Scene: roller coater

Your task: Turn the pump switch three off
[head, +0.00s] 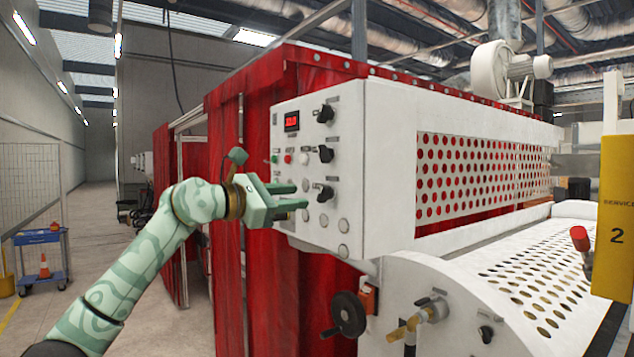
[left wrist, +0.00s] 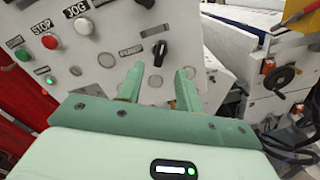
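The white control panel (head: 350,200) carries a column of three black rotary switches: a top one (head: 325,113), a middle one (head: 325,153) and a lowest one (head: 324,193). My left gripper (head: 300,195) is at the height of the lowest switch, just left of it in the head view. In the left wrist view, a black switch (left wrist: 160,49) lies beyond and between the fingertips, apart from them. The fingers of my left gripper (left wrist: 158,80) are spread with nothing between them. Small labels beside the switches are too blurred to read surely. My right gripper is not in view.
A red stop button (left wrist: 49,41), a white jog button (left wrist: 83,27) and a green button (left wrist: 23,55) sit on the panel. A black handwheel (head: 348,314) and a brass valve (head: 408,326) are below. Red curtains (head: 222,130) hang behind my left arm.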

